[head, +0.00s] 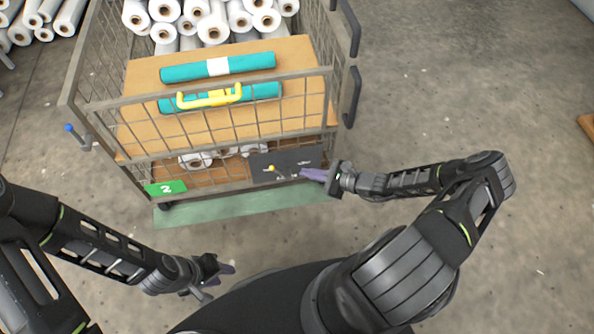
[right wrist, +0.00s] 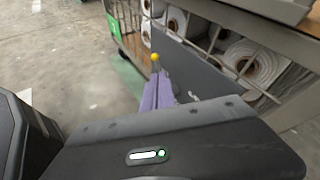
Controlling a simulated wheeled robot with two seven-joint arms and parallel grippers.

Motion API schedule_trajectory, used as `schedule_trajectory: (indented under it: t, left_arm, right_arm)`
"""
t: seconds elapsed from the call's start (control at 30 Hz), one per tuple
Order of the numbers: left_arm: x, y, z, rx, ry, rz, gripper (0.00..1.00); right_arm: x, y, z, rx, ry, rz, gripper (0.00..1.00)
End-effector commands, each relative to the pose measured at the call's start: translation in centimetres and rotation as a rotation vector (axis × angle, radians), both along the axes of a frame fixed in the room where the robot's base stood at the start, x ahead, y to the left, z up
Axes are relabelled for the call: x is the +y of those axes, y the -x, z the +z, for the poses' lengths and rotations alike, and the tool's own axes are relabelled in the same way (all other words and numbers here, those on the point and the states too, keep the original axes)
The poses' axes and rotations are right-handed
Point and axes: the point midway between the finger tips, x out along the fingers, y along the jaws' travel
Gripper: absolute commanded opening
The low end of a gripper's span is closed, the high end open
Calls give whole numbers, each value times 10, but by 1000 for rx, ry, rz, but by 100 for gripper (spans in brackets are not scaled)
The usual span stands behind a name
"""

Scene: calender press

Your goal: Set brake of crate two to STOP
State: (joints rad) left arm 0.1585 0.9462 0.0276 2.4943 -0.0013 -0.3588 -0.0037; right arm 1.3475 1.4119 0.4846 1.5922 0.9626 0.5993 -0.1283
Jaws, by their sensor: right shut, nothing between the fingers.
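Crate two is a wire-mesh cart (head: 225,113) with a green plate marked 2 (head: 166,187) at its lower left corner. A dark brake panel (head: 302,157) sits low on its front, with a small lever ending in a yellow knob (head: 271,168). The yellow knob (right wrist: 155,57) also shows in the right wrist view, just beyond my fingertips. My right gripper (head: 304,173) is shut and empty in front of the panel, right of the knob; I cannot tell whether it touches the lever. The panel's markings are too small to read. My left gripper (head: 221,276) hangs empty near my base, its fingers apart.
The cart holds white rolls (head: 213,27) and teal rolls (head: 217,68) on a cardboard sheet. A yellow handle (head: 209,97) is on the front mesh. A blue-tipped lever (head: 70,129) sticks out at the left.

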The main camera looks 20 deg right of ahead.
Motion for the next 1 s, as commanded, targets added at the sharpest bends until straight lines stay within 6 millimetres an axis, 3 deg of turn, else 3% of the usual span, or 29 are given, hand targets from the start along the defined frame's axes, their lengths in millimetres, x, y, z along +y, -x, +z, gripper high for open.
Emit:
schedule_trajectory:
  t: [0.1, 0.3, 1.0]
  left_arm:
    - [0, 1, 5, 1, 0, 0, 36]
    - [0, 1, 8, 1, 0, 0, 36]
    - [0, 1, 8, 1, 0, 0, 36]
  right_arm:
    - [-14, 17, 12, 2, 1, -2, 0]
    - [-26, 34, 21, 0, 0, 0, 0]
    - [-29, 37, 21, 7, 1, -2, 0]
